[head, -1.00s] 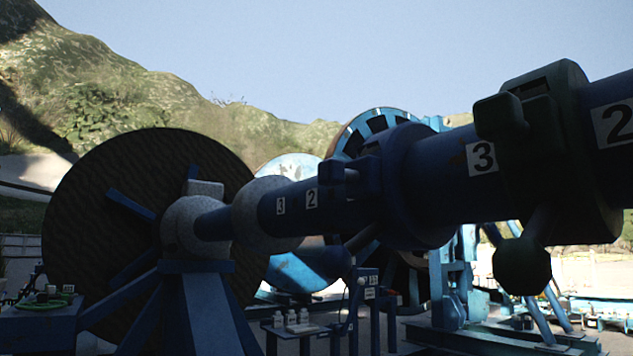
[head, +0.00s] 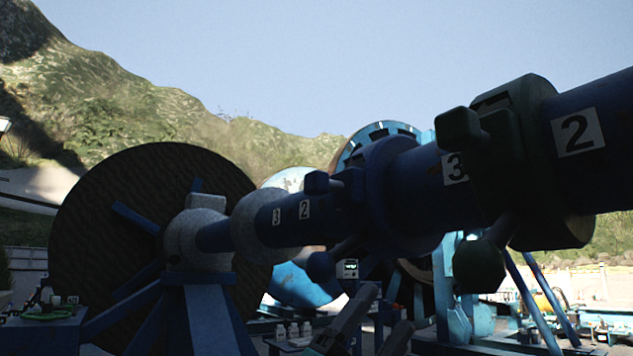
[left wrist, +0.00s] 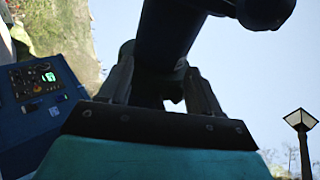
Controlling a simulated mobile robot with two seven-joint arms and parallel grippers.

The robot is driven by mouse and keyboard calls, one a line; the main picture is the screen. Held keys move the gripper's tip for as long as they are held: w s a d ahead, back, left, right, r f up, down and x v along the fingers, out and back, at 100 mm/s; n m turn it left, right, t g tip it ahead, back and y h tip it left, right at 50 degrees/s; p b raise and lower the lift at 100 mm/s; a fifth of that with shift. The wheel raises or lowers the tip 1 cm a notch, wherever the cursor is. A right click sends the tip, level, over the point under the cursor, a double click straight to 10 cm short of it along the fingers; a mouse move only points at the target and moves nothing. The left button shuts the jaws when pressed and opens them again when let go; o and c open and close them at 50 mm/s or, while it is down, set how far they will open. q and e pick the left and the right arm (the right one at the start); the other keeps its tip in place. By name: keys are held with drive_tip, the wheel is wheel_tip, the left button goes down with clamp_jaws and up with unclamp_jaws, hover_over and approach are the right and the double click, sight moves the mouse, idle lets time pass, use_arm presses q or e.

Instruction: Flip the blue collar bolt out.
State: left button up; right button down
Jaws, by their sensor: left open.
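The blue collar (head: 392,185) sits around the dark blue shaft (head: 420,180) in the middle of the head view. A blunt-ended bolt (head: 319,183) sticks out from its upper left side. A handle with a round blue knob (head: 321,266) hangs below it. My left gripper (head: 372,318) is at the bottom of the head view, its two fingers apart, below the collar and not visibly touching it. In the left wrist view, its open fingers (left wrist: 160,80) point up at a dark bar (left wrist: 165,35); contact cannot be told. My right gripper is not in view.
A dark green collar (head: 525,165) with its own knob (head: 479,266) stands close on the right. A large dark reel (head: 110,220) on a blue stand (head: 200,310) is at left. A control panel (left wrist: 38,85) shows in the left wrist view.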

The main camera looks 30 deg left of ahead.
sight(308, 179)
use_arm(q)
drive_tip(key=s+d+r+m+g+h, duration=0.1)
drive_tip(key=s+r+m+g+h, duration=0.2)
drive_tip(key=r+m+g, duration=0.55)
drive_tip(key=s+d+r+m+g+h, duration=0.25)
drive_tip(key=m+g+h, duration=0.2)
drive_tip(key=m, duration=0.75)
drive_tip(key=s+a+r+n+t+y, duration=0.2)
drive_tip(key=s+a+r+t+y, duration=0.15)
drive_tip(key=a+y, duration=0.45)
drive_tip(key=s+a+r+n+t+y, duration=0.2)
drive_tip(key=a+r+y, duration=0.35)
drive_tip(key=a, duration=0.45)
drive_tip(key=shift+y, duration=0.4)
drive_tip(key=p+x, duration=0.1)
drive_tip(key=x, duration=1.1)
drive_tip(key=shift+w+d, duration=0.15)
drive_tip(key=shift+w, duration=0.05)
clamp_jaws()
